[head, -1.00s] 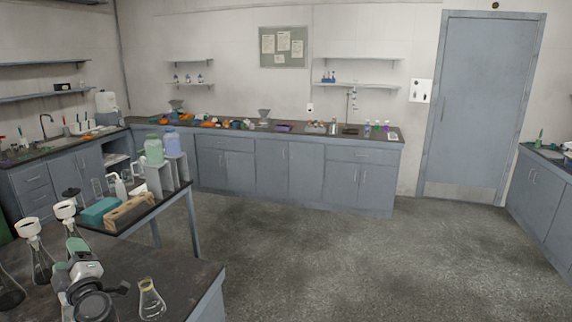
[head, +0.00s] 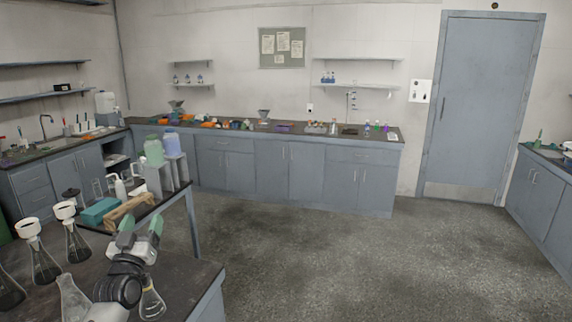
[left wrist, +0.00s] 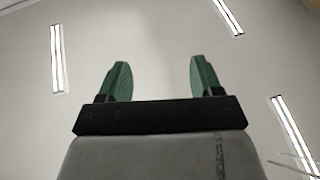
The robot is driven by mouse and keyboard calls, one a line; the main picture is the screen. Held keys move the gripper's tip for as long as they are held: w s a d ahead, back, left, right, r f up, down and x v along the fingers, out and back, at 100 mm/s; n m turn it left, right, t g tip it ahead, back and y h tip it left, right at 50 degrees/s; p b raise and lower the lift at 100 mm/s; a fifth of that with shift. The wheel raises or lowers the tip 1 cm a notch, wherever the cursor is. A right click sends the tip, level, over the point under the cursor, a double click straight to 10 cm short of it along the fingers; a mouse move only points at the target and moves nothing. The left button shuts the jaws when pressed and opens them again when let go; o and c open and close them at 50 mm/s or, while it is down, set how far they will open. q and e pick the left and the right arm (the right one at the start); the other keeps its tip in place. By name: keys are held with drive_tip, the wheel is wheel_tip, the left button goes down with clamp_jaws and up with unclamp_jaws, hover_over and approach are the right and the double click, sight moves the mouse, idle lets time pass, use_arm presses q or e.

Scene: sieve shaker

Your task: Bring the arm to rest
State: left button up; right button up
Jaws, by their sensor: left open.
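My left gripper (head: 141,232) is above the near dark bench, at lower left in the head view. Its two green-tipped fingers are apart with nothing between them, and they point upward. In the left wrist view the open fingers (left wrist: 160,78) stand against the pale ceiling. The arm partly covers a conical flask (head: 152,304) with a yellowish band. My right gripper is not in view.
The near bench (head: 195,280) holds another clear flask (head: 72,297) left of the arm and flasks with white funnels (head: 75,242). The floor at right is clear.

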use_arm(q)
wheel_tip(320, 180, down, 20)
drive_tip(key=m+g+b, duration=0.2)
drive_tip(key=m+g, duration=0.2)
drive_tip(key=g, duration=0.3)
drive_tip(key=s+d+f+g+b, duration=0.1)
drive_tip(key=s+f+g, duration=0.1)
drive_tip(key=s+f, duration=0.5)
drive_tip(key=s+d+f+g+b, duration=0.1)
drive_tip(key=s+f, duration=0.2)
drive_tip(key=f, duration=0.9)
drive_tip(key=s+d+f+g+b, duration=0.15)
drive_tip(key=s+f, duration=0.25)
drive_tip(key=f, duration=0.5)
drive_tip(key=s+d+f+g+b, duration=0.25)
drive_tip(key=s+f+g, duration=0.35)
drive_tip(key=s+f, duration=1.65)
drive_tip(key=s+d+f+g, duration=0.1)
drive_tip(key=s+f, duration=0.1)
drive_tip(key=s, duration=0.6)
drive_tip(key=s+d+f+g+b, duration=0.1)
drive_tip(key=s+d+f+g, duration=0.1)
drive_tip(key=s, duration=0.7)
drive_tip(key=s+d+f+g+b, duration=0.1)
drive_tip(key=s+f, duration=0.2)
drive_tip(key=s, duration=0.5)
drive_tip(key=shift+s+d+n, duration=0.15)
drive_tip(key=shift+d+n, duration=0.1)
drive_tip(key=shift+n, duration=0.15)
